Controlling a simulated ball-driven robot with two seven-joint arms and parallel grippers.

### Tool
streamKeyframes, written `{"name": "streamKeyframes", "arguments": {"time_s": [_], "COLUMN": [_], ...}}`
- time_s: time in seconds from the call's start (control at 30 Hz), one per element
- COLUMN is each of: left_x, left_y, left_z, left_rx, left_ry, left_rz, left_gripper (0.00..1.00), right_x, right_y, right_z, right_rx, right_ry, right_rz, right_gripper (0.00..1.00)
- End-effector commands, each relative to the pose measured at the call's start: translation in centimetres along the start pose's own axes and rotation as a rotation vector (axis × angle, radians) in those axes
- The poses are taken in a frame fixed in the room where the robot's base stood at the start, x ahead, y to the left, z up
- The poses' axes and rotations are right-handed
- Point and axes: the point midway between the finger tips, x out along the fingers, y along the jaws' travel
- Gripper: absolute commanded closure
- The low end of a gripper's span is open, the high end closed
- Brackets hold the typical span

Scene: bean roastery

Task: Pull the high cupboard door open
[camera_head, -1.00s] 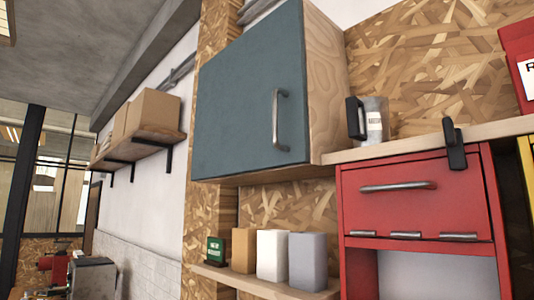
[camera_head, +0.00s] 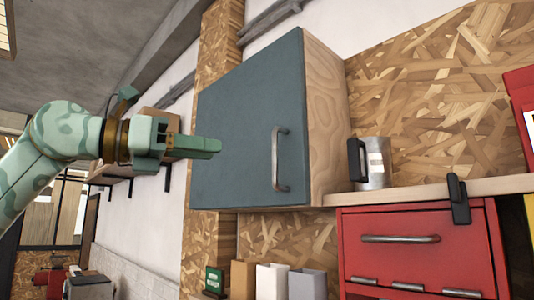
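The high cupboard (camera_head: 328,120) hangs on the chipboard wall. Its blue-grey door (camera_head: 245,105) is shut, with a vertical metal bar handle (camera_head: 279,160) near its right edge. My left gripper (camera_head: 218,145) reaches in from the left in front of the door, its green fingers pointing right toward the handle. It is apart from the handle, with bare door between them. The fingers overlap from this side, so the gap between them cannot be made out. My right gripper is not in view.
Several bags and a small green box (camera_head: 214,281) stand under the cupboard.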

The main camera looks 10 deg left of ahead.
Motion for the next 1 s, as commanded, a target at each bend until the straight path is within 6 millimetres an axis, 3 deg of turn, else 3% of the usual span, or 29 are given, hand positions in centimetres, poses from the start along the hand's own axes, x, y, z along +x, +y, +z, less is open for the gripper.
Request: {"name": "streamKeyframes", "arguments": {"time_s": [0.1, 0.27, 0.7, 1.0], "left_x": [-2.3, -1.8, 8.7, 12.9], "left_y": [0.3, 0.6, 1.2, 1.6], "left_z": [1.7, 2.2, 2.3, 1.9], "left_rx": [0.019, 0.021, 0.020, 0.020], "left_ry": [0.018, 0.028, 0.027, 0.025], "left_rz": [0.065, 0.085, 0.080, 0.080], "left_gripper": [0.68, 0.68, 0.68, 0.68], "right_x": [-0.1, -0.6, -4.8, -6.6], "right_y": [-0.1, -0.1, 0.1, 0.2], "right_z": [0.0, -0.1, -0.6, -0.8], "right_rx": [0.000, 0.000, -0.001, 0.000], "right_ry": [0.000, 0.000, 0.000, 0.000], "right_rz": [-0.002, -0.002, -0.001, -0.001], "right_gripper": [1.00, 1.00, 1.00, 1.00]}}
